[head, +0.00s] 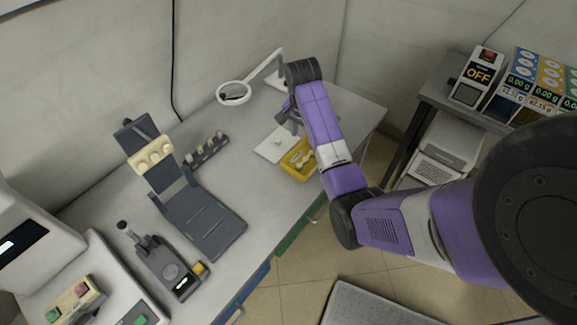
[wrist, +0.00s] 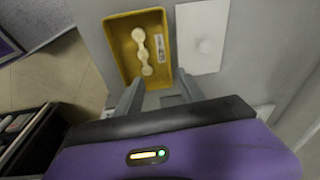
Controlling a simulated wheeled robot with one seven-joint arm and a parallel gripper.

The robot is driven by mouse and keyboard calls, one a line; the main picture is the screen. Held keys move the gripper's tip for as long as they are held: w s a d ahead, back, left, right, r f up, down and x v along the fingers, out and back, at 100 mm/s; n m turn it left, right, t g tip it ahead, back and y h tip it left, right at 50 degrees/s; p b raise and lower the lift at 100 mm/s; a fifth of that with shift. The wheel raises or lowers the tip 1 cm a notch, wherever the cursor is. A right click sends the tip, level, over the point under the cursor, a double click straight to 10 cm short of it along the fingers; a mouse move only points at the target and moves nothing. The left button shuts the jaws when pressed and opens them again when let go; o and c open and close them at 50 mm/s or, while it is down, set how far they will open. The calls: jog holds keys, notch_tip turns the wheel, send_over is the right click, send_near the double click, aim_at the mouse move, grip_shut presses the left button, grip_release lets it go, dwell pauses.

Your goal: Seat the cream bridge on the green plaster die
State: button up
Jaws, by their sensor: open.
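The cream bridge (wrist: 146,52), a knobbed piece, lies in a yellow tray (wrist: 115,52) in the wrist view. The yellow tray also shows in the head view (head: 288,166), with the small cream bridge (head: 305,159) in it. My gripper (wrist: 160,80) is open and empty, its two grey fingers apart at the tray's near edge, below the bridge in the picture. In the head view my gripper (head: 290,120) is partly hidden by my purple arm. I cannot surely tell the green plaster die; a small green piece (head: 53,315) lies on a cream holder at the lower left.
A white tile (head: 266,152) with a small pale lump lies beside the yellow tray. A magnifier lamp (head: 234,92) stands behind. A dark rack (head: 207,150), a grey stand (head: 205,222) and instruments fill the left.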

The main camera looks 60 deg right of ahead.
aim_at(305, 158)
jog(key=shift+s+a+f+m+g+y, duration=0.2)
jog(key=shift+s+a+m+g+y, duration=0.2)
jog(key=shift+s+a, duration=0.45)
jog(key=shift+s+f+p, duration=0.1)
jog(key=shift+f+p, duration=0.7)
jog(key=shift+f, duration=3.05)
grip_shut()
